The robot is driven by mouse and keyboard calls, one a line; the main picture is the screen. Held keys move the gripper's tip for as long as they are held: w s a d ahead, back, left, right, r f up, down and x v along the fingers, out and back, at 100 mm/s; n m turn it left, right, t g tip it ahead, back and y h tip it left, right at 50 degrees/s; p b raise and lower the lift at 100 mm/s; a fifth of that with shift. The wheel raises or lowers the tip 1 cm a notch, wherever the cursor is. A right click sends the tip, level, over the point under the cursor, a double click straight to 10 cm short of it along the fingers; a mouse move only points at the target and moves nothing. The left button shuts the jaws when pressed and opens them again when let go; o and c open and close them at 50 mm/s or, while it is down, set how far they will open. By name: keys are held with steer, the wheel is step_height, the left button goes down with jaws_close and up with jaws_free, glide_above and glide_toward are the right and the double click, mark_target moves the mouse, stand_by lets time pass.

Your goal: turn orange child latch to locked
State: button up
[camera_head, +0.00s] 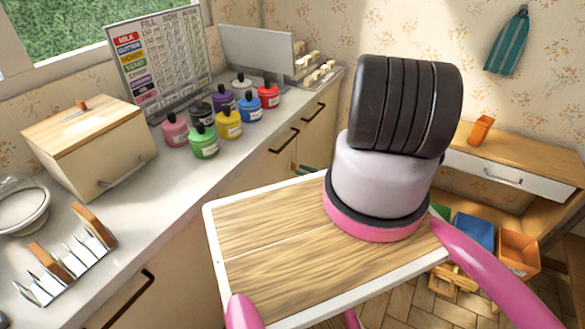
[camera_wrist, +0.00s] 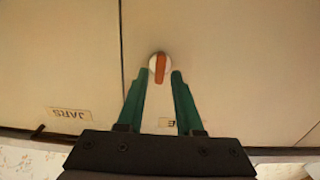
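The orange child latch (camera_wrist: 160,68) shows in the wrist view as an upright orange bar on a round white base. It sits on a pale cabinet front, just right of a dark vertical seam. My gripper (camera_wrist: 161,76) has two green fingers, spread apart. Their tips stand on either side of the latch, with a small gap seeming to show at each side. Whether they touch it is unclear. In the head view the latch is hidden, and a small green piece (camera_head: 303,169) by the lower cabinets may be my gripper.
An upside-down JARS label (camera_wrist: 70,114) is left of my fingers. In the head view, the counter holds a wooden box (camera_head: 90,150), several coloured jars (camera_head: 229,124) and a rack (camera_head: 62,272). An orange bin (camera_head: 519,250) stands low at the right.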

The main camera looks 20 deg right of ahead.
steer(key=shift+v, duration=2.45)
